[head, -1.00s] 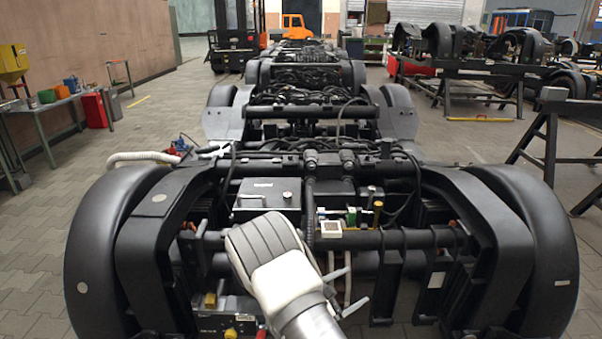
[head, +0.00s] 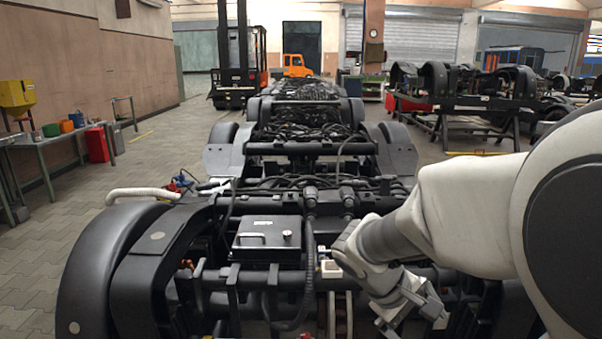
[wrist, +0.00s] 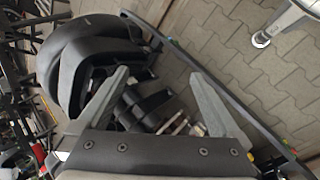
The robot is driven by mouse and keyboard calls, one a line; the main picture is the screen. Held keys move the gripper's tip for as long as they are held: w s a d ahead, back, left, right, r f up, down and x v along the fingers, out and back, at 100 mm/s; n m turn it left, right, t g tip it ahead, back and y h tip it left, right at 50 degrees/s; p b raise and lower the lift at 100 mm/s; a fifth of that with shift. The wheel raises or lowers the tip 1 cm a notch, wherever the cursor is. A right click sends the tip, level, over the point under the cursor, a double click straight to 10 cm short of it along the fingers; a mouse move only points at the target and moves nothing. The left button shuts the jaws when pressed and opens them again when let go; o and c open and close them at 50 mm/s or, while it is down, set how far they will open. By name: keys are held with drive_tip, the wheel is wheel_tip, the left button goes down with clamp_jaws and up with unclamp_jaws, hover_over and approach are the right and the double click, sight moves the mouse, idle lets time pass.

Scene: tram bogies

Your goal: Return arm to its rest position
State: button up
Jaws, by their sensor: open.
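My gripper (head: 415,308) is over the right front part of the near tram bogie (head: 140,270) in the head view. It points down and holds nothing that I can see. In the wrist view my gripper (wrist: 158,88) shows two grey fingers spread wide apart. Between and beyond them are dark bogie parts and paved floor. My pale arm comes in from the right and covers the bogie's right fender in the head view. I cannot tell how far the fingers are from the bogie frame.
A black box (head: 266,238) and hoses sit on the bogie. More bogies (head: 300,120) stand in a row behind. A workbench (head: 50,140) is at the left, a forklift (head: 237,70) at the back, and a rack with fenders (head: 470,85) at the right.

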drive_tip(key=s+a+r+m+t+y, duration=0.2)
drive_tip(key=s+a+r+m+y, duration=0.15)
drive_tip(key=s, duration=0.35)
drive_tip(key=s+a+r+m+t+y, duration=0.2)
drive_tip(key=s+a+r+t+y, duration=0.15)
drive_tip(key=s+r, duration=0.2)
wheel_tip(320, 180, up, 23)
drive_tip(key=p, duration=2.3)
drive_tip(key=shift+s+g, duration=0.3)
drive_tip(key=shift+g, duration=0.15)
drive_tip(key=shift+f, duration=0.1)
